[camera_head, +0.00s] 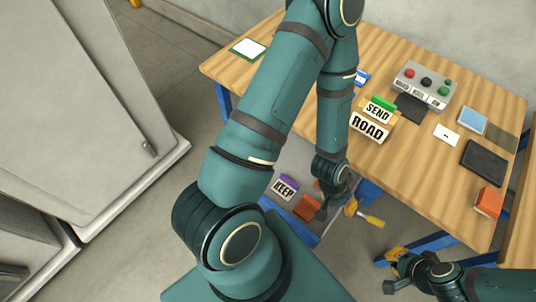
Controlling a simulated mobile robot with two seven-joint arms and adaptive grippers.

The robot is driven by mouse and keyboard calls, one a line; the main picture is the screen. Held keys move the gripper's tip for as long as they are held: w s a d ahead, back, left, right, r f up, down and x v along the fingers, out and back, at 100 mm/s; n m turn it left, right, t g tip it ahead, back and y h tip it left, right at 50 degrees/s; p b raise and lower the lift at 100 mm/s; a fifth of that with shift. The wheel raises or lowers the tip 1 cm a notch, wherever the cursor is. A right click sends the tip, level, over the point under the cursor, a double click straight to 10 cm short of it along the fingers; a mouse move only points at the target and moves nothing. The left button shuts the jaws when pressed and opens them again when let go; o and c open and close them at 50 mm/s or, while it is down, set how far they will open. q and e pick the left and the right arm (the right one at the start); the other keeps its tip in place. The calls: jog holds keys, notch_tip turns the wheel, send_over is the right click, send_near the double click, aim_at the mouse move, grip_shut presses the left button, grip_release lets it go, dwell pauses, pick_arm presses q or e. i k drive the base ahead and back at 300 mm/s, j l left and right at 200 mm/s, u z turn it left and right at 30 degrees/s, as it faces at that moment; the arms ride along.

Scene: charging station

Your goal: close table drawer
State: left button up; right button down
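The table drawer (265,199) is pulled out below the front edge of the wooden table (292,65). It is grey inside with blue edges, and holds a "KEEP" block (285,189) and an orange block (307,207). My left arm crosses the view and hides part of the drawer. My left gripper (337,210) is low over the drawer's right end with its fingers apart. Whether it touches the drawer is unclear. A yellow piece (372,220) shows beside it. My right gripper (391,270) is open and empty, below the table's front edge.
On the table are "SEND" (379,110) and "ROAD" (368,127) blocks, a button box (424,85), a black pad (484,162) and an orange box (488,203). A grey cabinet (75,110) stands at left. Floor is clear between cabinet and table.

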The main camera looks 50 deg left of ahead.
aim_at(296, 156)
jog(key=k+j+u, duration=0.2)
jog(key=k+j, duration=0.3)
jog(key=k+j+u, duration=0.2)
jog(key=k+j, duration=0.25)
jog(key=j, duration=0.2)
